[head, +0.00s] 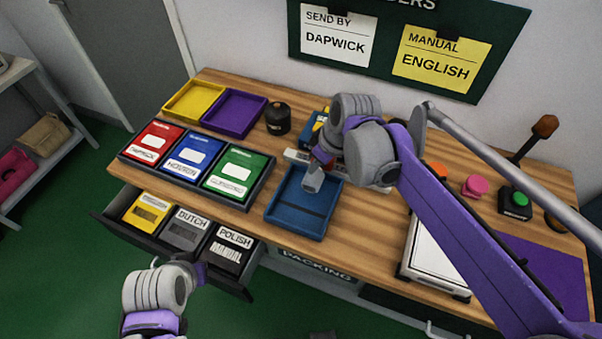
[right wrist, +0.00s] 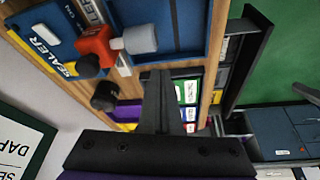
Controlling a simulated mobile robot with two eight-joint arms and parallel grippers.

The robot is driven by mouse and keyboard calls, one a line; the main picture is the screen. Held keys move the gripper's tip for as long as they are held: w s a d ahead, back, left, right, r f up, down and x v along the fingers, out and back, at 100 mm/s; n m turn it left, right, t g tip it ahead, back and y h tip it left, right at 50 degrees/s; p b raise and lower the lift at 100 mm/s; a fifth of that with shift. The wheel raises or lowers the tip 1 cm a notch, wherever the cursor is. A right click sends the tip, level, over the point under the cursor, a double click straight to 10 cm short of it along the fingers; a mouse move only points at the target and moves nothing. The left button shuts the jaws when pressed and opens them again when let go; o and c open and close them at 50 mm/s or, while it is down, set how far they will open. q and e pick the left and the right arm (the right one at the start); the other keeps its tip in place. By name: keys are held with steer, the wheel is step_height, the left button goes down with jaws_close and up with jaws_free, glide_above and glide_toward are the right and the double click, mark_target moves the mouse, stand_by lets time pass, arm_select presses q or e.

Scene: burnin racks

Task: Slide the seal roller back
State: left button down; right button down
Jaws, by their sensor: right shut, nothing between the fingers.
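The seal roller shows best in the right wrist view, as a red carriage (right wrist: 97,46) with a pale grey roller (right wrist: 140,39) and a dark knob (right wrist: 88,66). It sits at the blue sealer (right wrist: 48,36), with the roller over the edge of the blue tray (right wrist: 188,25). In the head view the grey roller end (head: 312,180) shows above the tray (head: 290,222); my right wrist hides much of the sealer. My right gripper (right wrist: 157,78) is shut and empty, apart from the roller. My left gripper (head: 200,273) is near the open drawer; its fingers are unclear.
Red, blue and green manuals (head: 192,160) stand in a rack left of the tray. An open drawer (head: 240,270) juts from the table front. A black pot (head: 278,118) stands behind the tray. A white scale (head: 435,255) is on the right.

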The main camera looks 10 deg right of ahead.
steer(key=w+a+n, duration=0.3)
steer(key=w, duration=0.3)
steer(key=shift+g+y, duration=0.4)
steer(key=shift+g, duration=0.1)
steer(key=x, duration=1)
steer(key=shift+a+f+b, duration=0.1)
steer(key=shift+f+b, duration=0.25)
steer(key=shift+f, duration=0.05)
steer(key=s+d, duration=0.1)
steer(key=d, duration=0.2)
steer(key=shift+s+f, duration=0.15)
steer(key=shift+s, duration=0.25)
steer(key=shift+s+d+f, duration=0.1)
steer(key=shift+s+d, duration=0.05)
steer(key=shift+d, duration=0.1)
steer(key=s+d, duration=0.3)
steer(key=d, duration=0.2)
steer(key=s+d, duration=0.3)
steer(key=d, duration=0.1)
steer(key=s+d, duration=0.3)
steer(key=d, duration=0.2)
steer(key=shift+d, duration=0.3)
